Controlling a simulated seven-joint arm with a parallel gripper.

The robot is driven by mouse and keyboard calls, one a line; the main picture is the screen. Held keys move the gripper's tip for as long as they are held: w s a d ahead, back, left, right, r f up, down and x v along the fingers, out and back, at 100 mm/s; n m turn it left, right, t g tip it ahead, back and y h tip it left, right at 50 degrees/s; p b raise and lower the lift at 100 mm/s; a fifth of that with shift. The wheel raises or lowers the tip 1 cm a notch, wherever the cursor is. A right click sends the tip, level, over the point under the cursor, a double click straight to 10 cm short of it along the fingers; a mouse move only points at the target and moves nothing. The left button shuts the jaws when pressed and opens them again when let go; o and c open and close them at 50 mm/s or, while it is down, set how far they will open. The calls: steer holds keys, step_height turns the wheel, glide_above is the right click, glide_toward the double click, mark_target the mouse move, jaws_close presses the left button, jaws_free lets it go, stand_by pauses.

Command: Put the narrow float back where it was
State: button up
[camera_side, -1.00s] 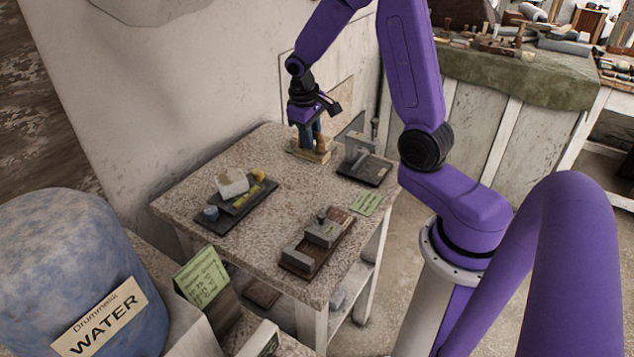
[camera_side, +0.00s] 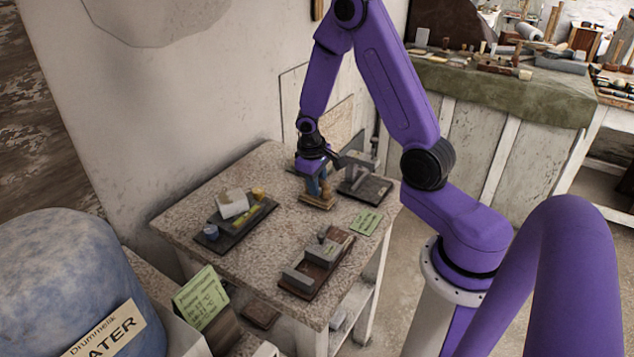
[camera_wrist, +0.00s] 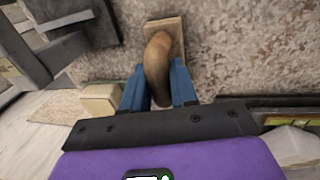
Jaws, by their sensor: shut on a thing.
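The narrow float (camera_side: 317,203) is a slim wooden board with a brown wooden handle. My gripper (camera_side: 319,186) has its blue fingers shut on the handle, one on each side. In the wrist view the float's board (camera_wrist: 173,28) and curved handle (camera_wrist: 158,60) show ahead of my fingers (camera_wrist: 158,90). The float is near the back of the speckled table (camera_side: 250,262), low over it or on it. I cannot tell whether it touches. A pale wooden block (camera_wrist: 101,99) lies beside my fingers on the left of the wrist view. Its shape is partly hidden.
A metal stand on a dark base (camera_side: 368,188) is close on the right. A dark tray (camera_side: 225,237) with a white block and yellow item is at the left. A brown board with grey blocks (camera_side: 317,268) and a green card (camera_side: 366,223) are in front. The middle is clear.

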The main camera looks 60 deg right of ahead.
steer(key=shift+f, duration=0.15)
steer(key=o, duration=0.9)
steer(key=shift+o, duration=0.2)
step_height(320, 180, up, 12)
steer(key=a, duration=0.2)
steer(key=s+a+r+n, duration=0.2)
steer(key=s+a+n, duration=0.1)
steer(key=a, duration=0.5)
steer(key=s+a+r+n+y, duration=0.1)
steer(key=s+a+n, duration=0.3)
steer(key=s, duration=0.6)
steer(key=s+a+r+n+y, duration=0.1)
steer(key=s+a+n, duration=0.4)
steer(key=s, duration=0.5)
steer(key=shift+s+a+n+y, duration=0.15)
steer(key=shift+s+n+y, duration=0.15)
steer(key=shift+s, duration=0.05)
